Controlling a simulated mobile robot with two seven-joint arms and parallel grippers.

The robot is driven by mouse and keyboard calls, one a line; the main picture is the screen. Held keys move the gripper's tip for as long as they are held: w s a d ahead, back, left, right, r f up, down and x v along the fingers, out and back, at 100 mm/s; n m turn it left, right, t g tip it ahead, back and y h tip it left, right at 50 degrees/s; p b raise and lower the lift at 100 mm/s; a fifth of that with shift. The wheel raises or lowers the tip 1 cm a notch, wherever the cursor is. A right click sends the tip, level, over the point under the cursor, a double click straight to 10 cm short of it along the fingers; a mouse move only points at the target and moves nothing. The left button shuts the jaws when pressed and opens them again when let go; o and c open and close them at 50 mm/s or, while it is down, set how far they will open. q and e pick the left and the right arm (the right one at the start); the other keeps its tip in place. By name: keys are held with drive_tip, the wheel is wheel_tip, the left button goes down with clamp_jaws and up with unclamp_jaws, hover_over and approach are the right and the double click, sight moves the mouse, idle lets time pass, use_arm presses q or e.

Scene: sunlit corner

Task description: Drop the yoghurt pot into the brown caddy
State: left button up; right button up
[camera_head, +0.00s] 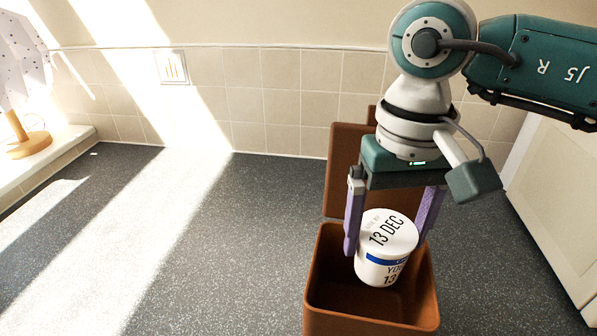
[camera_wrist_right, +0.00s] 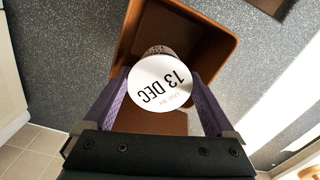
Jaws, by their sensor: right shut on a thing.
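The yoghurt pot (camera_head: 384,262) is white with a blue band and a lid marked 13 DEC. My right gripper (camera_head: 388,238) is shut on it, one purple finger on each side. The pot is upright in the mouth of the brown caddy (camera_head: 370,326), whose lid (camera_head: 345,165) stands open at the back. In the right wrist view the pot's lid (camera_wrist_right: 163,85) shows between the fingers (camera_wrist_right: 163,95), with the caddy's rim (camera_wrist_right: 215,30) around it. Whether the pot touches the caddy floor I cannot tell. My left gripper is not in view.
A dark speckled worktop (camera_head: 220,230) carries the caddy, and its left and middle parts are clear. A lamp (camera_head: 27,140) stands on a sill at the left. A tiled wall (camera_head: 260,100) with a socket (camera_head: 173,67) is behind. A pale panel (camera_head: 560,200) stands at the right.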

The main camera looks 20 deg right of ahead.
drive_tip(key=shift+f, duration=0.35)
drive_tip(key=o, duration=1.2)
wheel_tip(320, 180, up, 10)
drive_tip(key=shift+b, duration=1.1)
